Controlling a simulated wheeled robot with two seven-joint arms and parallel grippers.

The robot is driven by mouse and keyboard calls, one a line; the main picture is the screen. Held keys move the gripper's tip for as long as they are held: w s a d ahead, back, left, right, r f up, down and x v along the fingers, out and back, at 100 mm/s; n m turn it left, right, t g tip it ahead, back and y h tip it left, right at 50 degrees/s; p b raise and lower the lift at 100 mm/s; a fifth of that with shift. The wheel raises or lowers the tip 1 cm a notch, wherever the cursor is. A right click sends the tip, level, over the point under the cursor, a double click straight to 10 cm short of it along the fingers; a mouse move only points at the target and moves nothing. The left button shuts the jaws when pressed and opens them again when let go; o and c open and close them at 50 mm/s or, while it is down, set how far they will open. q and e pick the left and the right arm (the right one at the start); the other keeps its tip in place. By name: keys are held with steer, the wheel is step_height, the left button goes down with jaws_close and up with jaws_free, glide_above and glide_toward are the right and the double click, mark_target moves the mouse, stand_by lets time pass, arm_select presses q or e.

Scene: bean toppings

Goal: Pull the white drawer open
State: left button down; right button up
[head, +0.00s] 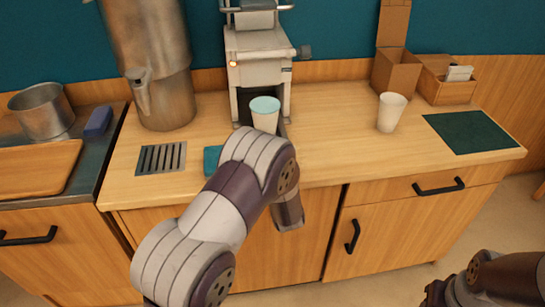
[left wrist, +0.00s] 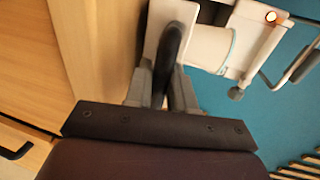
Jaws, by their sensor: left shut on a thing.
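The white machine (head: 258,70) stands at the back of the wooden counter. A white cup with a pale blue-green top (head: 265,115) sits at its lower bay, and also shows in the left wrist view (left wrist: 211,47). The white drawer front (left wrist: 153,30) is close ahead in the left wrist view, with a dark curved handle (left wrist: 173,50). My left gripper (left wrist: 164,82) is shut on this handle, one finger on each side. In the head view my left arm hides the gripper, the handle and most of the drawer.
A tall metal urn (head: 160,80) stands left of the machine, behind a dark drain grate (head: 161,158). A white cup (head: 391,112) stands to the right, near a wooden box (head: 448,85) and a dark green mat (head: 472,132). The counter between the machine and this cup is clear.

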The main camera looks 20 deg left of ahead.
arm_select(q)
steer(key=v, duration=0.1)
steer(key=p+v, duration=0.1)
steer(key=v, duration=0.1)
steer(key=shift+s+d+f, duration=0.2)
steer(key=shift+s+f, duration=0.1)
steer(key=c, duration=1.1)
jaws_free()
steer(key=v, duration=1.2)
steer(key=shift+s+d, duration=0.25)
